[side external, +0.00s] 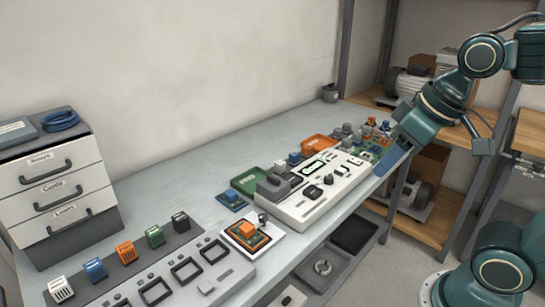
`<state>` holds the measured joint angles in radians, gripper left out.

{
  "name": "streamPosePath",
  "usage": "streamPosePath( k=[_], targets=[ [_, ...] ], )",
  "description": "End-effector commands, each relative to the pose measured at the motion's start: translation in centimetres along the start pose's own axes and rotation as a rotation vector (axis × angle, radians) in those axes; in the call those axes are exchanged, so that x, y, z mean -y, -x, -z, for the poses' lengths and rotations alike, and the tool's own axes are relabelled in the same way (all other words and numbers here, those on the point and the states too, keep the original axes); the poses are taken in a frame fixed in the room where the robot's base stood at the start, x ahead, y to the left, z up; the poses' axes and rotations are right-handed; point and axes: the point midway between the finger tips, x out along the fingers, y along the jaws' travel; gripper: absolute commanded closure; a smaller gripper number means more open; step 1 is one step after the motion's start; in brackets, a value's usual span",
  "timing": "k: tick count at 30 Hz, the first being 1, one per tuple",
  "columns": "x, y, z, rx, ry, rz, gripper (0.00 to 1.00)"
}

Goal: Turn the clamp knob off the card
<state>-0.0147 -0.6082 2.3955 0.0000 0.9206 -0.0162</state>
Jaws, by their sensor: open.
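A small card with an orange block (247,231) lies on a white base (270,252) at the front middle of the bench. A small dark upright piece (263,217) stands at the base's back right edge; I cannot tell whether it is the clamp knob. Another green board (378,142) with small parts lies at the bench's far right end. My gripper (386,163) is at that far end, beside the board and well away from the front card. It is open; its fingertips are small and partly merged with the things behind, and I see nothing held.
A white tester unit (312,195) stands mid-bench, with green (245,181) and orange (315,144) trays behind it. A rack with several coloured modules (125,253) and a drawer cabinet (58,185) are on the left. Bare bench (185,185) lies along the wall.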

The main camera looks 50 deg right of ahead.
Motion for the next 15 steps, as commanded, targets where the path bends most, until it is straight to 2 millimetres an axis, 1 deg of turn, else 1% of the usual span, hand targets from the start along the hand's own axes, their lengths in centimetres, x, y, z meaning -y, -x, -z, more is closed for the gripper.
streamPosePath(
  k=[1,8,15],
  targets=[
    [0.1,-0.2,0.9,0.017,0.007,0.002,0.55],
    [0.5,-1.6,5.1,0.087,0.044,0.011,0.55],
    [1.1,-3.9,9.2,0.159,0.081,0.02,0.55]
  ],
)
